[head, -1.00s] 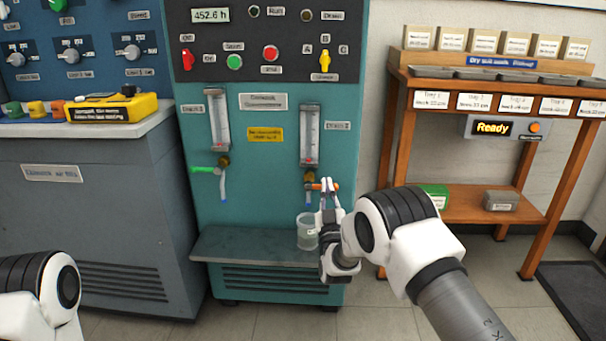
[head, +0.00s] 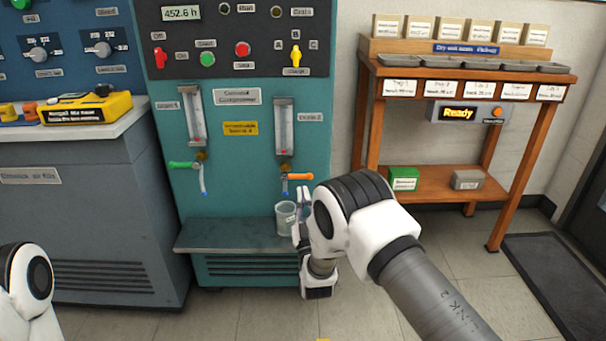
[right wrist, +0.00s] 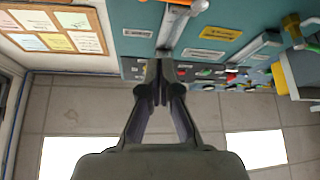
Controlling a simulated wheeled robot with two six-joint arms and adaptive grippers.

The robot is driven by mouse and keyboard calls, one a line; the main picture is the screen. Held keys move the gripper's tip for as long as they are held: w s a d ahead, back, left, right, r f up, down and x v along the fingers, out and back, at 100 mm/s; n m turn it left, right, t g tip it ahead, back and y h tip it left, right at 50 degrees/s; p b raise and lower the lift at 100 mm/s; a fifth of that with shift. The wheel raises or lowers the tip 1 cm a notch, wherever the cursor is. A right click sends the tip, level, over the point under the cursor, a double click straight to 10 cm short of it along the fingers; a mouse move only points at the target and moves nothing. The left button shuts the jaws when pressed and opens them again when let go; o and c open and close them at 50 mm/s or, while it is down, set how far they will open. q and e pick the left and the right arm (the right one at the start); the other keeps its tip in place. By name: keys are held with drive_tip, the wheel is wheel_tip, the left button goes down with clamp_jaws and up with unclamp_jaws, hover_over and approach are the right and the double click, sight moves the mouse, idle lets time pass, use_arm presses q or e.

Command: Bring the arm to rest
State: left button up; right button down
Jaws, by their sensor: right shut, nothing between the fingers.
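My right arm (head: 410,285) reaches in from the lower right of the head view. Its gripper (head: 301,205) is shut and empty, in front of the right side of the teal compressor cabinet (head: 235,155), partly hidden by my own wrist. In the right wrist view the gripper's dark fingers (right wrist: 162,75) are together with nothing between them. The orange valve handle (head: 299,177) lies level just above the gripper, apart from it as far as I can tell. A clear beaker (head: 285,214) stands on the cabinet's ledge, just left of the gripper. Only a link of my left arm shows; its gripper is out of view.
A green valve handle (head: 183,165) is on the cabinet's left side. A grey cabinet with a yellow device (head: 92,108) stands at the left. A wooden rack (head: 440,185) with trays and a "Ready" display (head: 466,113) stands at the right.

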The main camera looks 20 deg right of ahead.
drive_tip(key=shift+s+a+f, duration=0.1)
drive_tip(key=shift+s+f, duration=0.3)
drive_tip(key=shift+s, duration=0.15)
drive_tip(key=s+d+f+g+y, duration=0.1)
drive_tip(key=s+d+f+g, duration=0.1)
drive_tip(key=s+f+g, duration=0.35)
drive_tip(key=s+d+f+g, duration=0.3)
drive_tip(key=s+f, duration=0.4)
drive_tip(key=f, duration=0.3)
drive_tip(key=s+d+f+g+y, duration=0.1)
drive_tip(key=s+d+f+g, duration=0.1)
drive_tip(key=s+f+g, duration=0.35)
drive_tip(key=s+a+f+m+g+y, duration=0.1)
drive_tip(key=s+f+g, duration=0.3)
drive_tip(key=s, duration=0.9)
drive_tip(key=s+a+f+g+y, duration=0.1)
drive_tip(key=s+f+g, duration=0.35)
drive_tip(key=s, duration=0.85)
wheel_tip(320, 180, up, 33)
drive_tip(key=s+g+p, duration=0.1)
drive_tip(key=p, duration=3.2)
drive_tip(key=shift+a+m, duration=0.3)
